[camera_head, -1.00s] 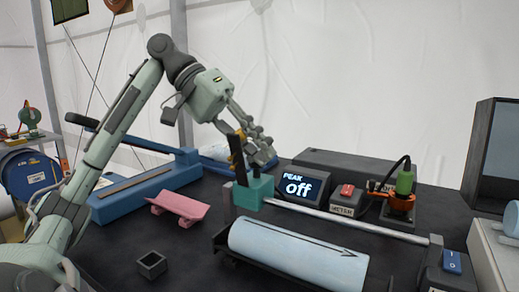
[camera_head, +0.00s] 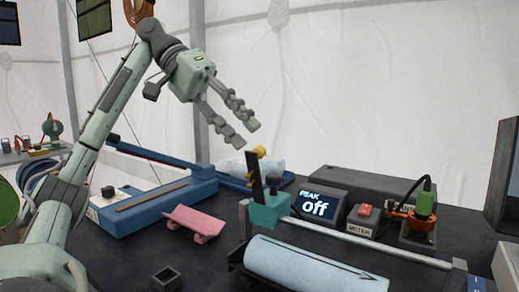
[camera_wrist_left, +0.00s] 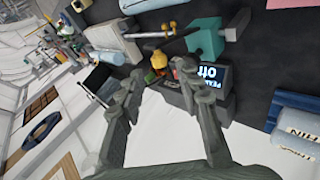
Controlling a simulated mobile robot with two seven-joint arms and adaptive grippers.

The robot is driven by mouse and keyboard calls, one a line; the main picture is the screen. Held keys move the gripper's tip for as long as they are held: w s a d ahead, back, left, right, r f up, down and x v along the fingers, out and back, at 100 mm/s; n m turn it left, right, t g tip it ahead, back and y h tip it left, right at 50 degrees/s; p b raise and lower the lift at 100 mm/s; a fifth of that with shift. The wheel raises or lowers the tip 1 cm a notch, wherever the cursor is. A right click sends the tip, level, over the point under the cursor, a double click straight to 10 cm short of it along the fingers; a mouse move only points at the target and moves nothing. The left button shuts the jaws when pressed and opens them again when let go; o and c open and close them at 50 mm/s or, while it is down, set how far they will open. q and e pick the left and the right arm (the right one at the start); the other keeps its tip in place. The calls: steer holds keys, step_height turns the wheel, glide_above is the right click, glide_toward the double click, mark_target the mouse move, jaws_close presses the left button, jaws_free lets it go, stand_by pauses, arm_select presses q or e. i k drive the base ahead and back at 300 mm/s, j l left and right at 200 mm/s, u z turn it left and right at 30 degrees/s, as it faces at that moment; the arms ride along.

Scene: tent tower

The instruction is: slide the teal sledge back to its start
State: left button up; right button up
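The teal sledge (camera_head: 268,211) sits on the silver rail (camera_head: 370,243), near the rail's left end post. A dark upright piece and a yellow-orange knob (camera_head: 259,152) stand on the sledge. My left gripper (camera_head: 243,133) is open and empty, above and a little left of the knob, apart from it. In the left wrist view the sledge (camera_wrist_left: 206,38) lies beyond the open fingers (camera_wrist_left: 165,95), with the yellow knob (camera_wrist_left: 158,60) between them in the picture but farther off. My right gripper is in neither view.
A light blue cylinder (camera_head: 310,265) with an arrow lies in front of the rail. Behind the rail stand a display reading "PEAK off" (camera_head: 318,204), a red-switched meter box (camera_head: 362,220) and a green-topped orange plug (camera_head: 424,205). A pink cradle (camera_head: 193,221) lies left.

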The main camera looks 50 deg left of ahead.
mark_target(278, 203)
steer(key=k, duration=1.5)
